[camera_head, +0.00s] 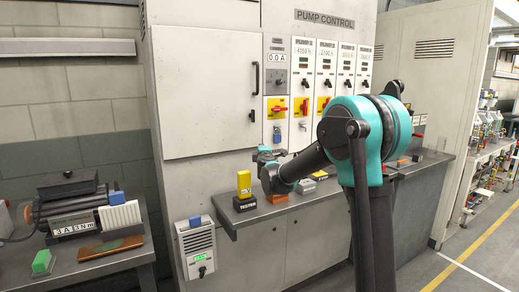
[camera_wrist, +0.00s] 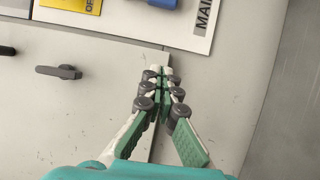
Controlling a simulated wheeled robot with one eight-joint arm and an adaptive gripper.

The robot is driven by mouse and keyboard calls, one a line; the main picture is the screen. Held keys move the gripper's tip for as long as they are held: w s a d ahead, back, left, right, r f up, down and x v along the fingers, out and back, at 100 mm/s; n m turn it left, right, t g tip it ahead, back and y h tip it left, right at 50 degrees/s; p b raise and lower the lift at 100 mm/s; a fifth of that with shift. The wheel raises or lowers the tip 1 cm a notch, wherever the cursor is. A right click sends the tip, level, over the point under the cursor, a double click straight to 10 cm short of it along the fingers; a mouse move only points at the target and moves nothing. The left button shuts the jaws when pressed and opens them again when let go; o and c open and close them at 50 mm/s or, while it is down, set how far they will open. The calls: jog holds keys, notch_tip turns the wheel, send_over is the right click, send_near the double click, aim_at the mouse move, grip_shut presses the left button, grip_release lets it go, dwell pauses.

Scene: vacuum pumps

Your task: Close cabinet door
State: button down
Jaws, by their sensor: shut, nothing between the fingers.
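The pale grey cabinet door (camera_head: 205,95) is at the upper left of the pump control cabinet in the head view. It looks flush or nearly flush with the cabinet front; any small gap is hard to tell. It has a long black handle and a small black latch (camera_head: 251,116), which also shows in the wrist view (camera_wrist: 58,72). My gripper (camera_head: 264,154) is at the door's lower right corner. In the wrist view my gripper (camera_wrist: 160,76) has its fingertips together and empty over the door's corner seam. Contact with the surface cannot be told.
A counter (camera_head: 300,205) with a yellow meter (camera_head: 244,184) and other small devices lies below my gripper. Switch panels with a blue padlock (camera_head: 277,134) are right of the door. A side bench (camera_head: 110,268) holds equipment at the left. Open floor lies at the right.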

jog(key=s+d+f+m+g+h, duration=0.1)
jog(key=s+d+m+h, duration=0.2)
jog(key=d, duration=0.7)
jog(key=s+d+f+m+h, duration=0.2)
jog(key=s+d+m, duration=0.3)
jog(key=d, duration=0.5)
jog(key=s+d+f+m+g+h, duration=0.1)
jog(key=s+d+f+m+g, duration=0.1)
jog(key=s+d+f+m, duration=0.25)
jog(key=s+d+f+m+g+h, duration=0.1)
jog(key=s+d+f+g, duration=0.3)
jog(key=s, duration=0.4)
jog(key=s+a+f+m+g+y, duration=0.2)
jog(key=s+f+m+g, duration=0.1)
jog(key=s+f, duration=0.7)
jog(key=s+a+f+m+g+y, duration=0.2)
jog(key=s+f, duration=0.8)
jog(key=s, duration=0.8)
jog(key=shift+s+a+m+g+y, duration=0.35)
jog(key=shift+a+m+g+y, duration=0.1)
jog(key=shift+g, duration=0.35)
